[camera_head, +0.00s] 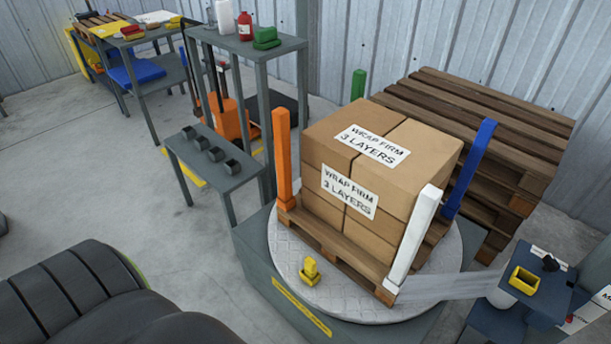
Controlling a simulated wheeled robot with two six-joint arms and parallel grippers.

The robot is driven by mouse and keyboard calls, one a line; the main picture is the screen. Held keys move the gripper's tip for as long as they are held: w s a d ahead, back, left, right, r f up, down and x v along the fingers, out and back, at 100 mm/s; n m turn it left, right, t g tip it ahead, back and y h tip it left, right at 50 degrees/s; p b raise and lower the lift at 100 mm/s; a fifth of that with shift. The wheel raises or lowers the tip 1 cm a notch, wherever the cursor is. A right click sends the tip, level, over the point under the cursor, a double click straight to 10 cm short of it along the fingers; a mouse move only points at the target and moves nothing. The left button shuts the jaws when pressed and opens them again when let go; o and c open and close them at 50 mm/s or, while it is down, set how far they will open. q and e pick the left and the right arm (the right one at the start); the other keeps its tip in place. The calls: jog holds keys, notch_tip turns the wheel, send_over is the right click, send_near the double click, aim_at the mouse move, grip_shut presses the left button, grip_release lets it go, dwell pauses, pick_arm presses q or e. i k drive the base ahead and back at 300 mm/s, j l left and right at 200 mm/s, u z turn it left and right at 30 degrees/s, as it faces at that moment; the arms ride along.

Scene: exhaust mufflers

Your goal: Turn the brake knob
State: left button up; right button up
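A small black knob (550,263) sits on top of the dark blue-grey stand (535,296) at the lower right; it looks like the brake knob, though no label on it is readable. A yellow open-topped box (523,281) is beside it on the same stand. A pale roll (500,297) is partly hidden by the stand, and a translucent film strip (440,287) runs from it to the white corner post (414,235). Neither of my grippers can be made out in this view.
Stacked cartons (375,165) stand on a wooden pallet (330,238) on a round turntable (290,255), with orange (284,160) and blue (470,170) corner posts. A yellow block (310,271) sits on the turntable's front. Stacked pallets (500,120) are behind.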

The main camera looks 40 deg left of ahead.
aim_at(551, 265)
jog(key=u, duration=0.75)
jog(key=z, duration=1.35)
